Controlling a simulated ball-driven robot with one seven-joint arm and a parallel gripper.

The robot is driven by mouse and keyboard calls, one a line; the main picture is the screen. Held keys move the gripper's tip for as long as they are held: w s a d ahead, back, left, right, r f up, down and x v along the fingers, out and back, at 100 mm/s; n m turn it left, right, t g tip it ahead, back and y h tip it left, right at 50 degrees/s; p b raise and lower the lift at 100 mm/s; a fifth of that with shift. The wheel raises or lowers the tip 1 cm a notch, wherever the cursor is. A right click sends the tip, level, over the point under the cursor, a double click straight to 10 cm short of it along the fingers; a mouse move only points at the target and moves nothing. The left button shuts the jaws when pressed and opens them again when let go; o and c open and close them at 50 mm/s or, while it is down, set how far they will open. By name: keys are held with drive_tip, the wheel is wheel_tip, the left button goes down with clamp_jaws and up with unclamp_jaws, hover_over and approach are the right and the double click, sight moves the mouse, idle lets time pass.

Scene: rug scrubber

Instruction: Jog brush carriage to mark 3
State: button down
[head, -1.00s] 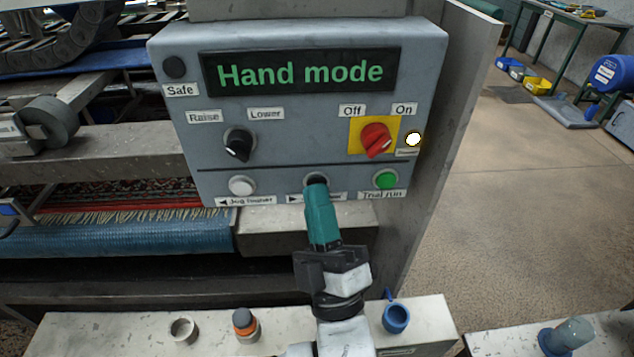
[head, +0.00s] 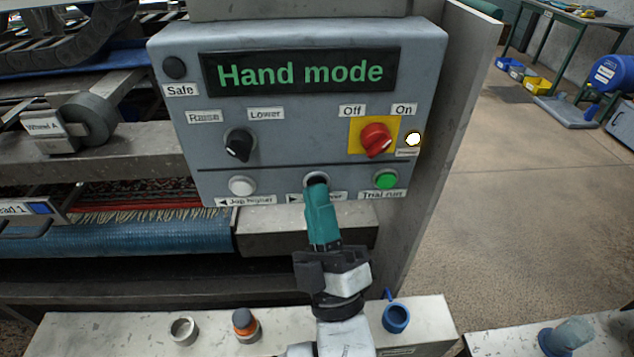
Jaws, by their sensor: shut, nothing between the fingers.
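The grey control panel (head: 300,150) fills the upper middle, and its display (head: 300,73) reads "Hand mode". My gripper (head: 317,188) has teal fingers, shut with nothing between them. Its tip is at the black button (head: 316,179) in the lower row and partly covers it and its label. Whether the button is pressed in, I cannot tell. A white button (head: 242,186) with a left-arrow jog label is to the left. The part marked "Wheel A" (head: 72,125) is on the machine at left. A label ending in "1" (head: 30,209) shows at the left edge. No mark 3 is visible.
A green "Trial run" button (head: 386,180) is close right of my gripper. Above are a red switch (head: 375,140) on yellow and a black Raise/Lower knob (head: 239,145). A ledge (head: 110,335) with small holders lies below. Open floor is at right.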

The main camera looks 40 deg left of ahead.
drive_tip(key=shift+s+d, duration=0.55)
drive_tip(key=shift+d, duration=0.05)
drive_tip(key=s+d, duration=0.3)
drive_tip(key=shift+s+d+p, duration=0.1)
drive_tip(key=shift+d+p, duration=0.2)
drive_tip(key=shift+d, duration=0.1)
idle(0.4)
idle(1.0)
